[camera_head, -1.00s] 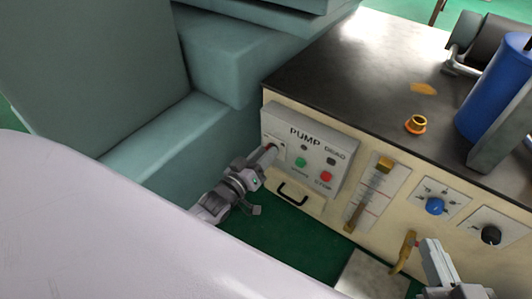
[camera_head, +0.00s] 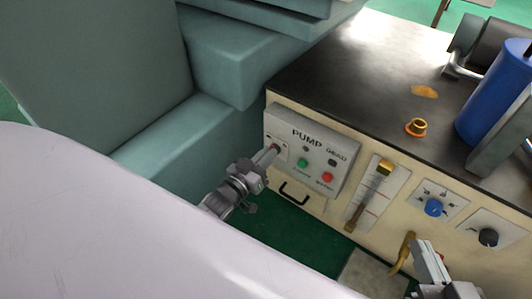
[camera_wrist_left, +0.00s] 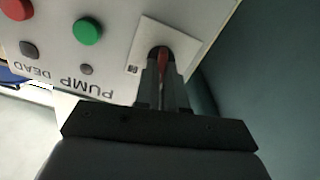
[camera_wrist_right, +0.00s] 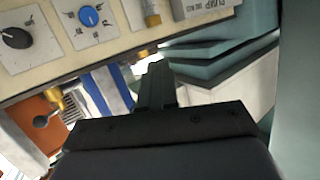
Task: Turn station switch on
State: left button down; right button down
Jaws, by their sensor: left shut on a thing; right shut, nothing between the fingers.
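The pump box (camera_head: 310,150) on the front of the cream station carries a small white switch plate at its left end. The plate also shows in the left wrist view (camera_wrist_left: 190,40). My left gripper (camera_head: 272,155) is at this plate. In the left wrist view, my left gripper (camera_wrist_left: 161,75) is shut on the red switch lever (camera_wrist_left: 163,56). The fingers hide most of the lever in the head view. My right gripper (camera_head: 422,247) is shut and empty, low in front of the station at the right. It also shows in the right wrist view (camera_wrist_right: 155,85).
A green button (camera_head: 301,162) and a red button (camera_head: 327,177) sit right of the switch. A black handle (camera_head: 293,192) is below the box. A blue knob (camera_head: 433,207) and a yellow lever (camera_head: 403,254) are near my right gripper. Teal blocks (camera_head: 225,65) stand at the left.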

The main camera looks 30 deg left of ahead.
pick_arm(q)
jog(key=m+p, duration=0.1)
jog(key=m, duration=0.7)
jog(key=shift+d, duration=0.15)
pick_arm(e)
jog(key=shift+w+a+m+g, duration=0.3)
jog(key=shift+w+a+g, duration=0.1)
jog(key=shift+a, duration=0.2)
pick_arm(q)
jog(key=shift+m, duration=0.4)
pick_arm(e)
jog(key=shift+r, duration=0.1)
pick_arm(q)
jog(key=c, duration=1.2)
grip_release()
jog(key=shift+s, duration=0.1)
pick_arm(e)
jog(key=shift+s, duration=0.2)
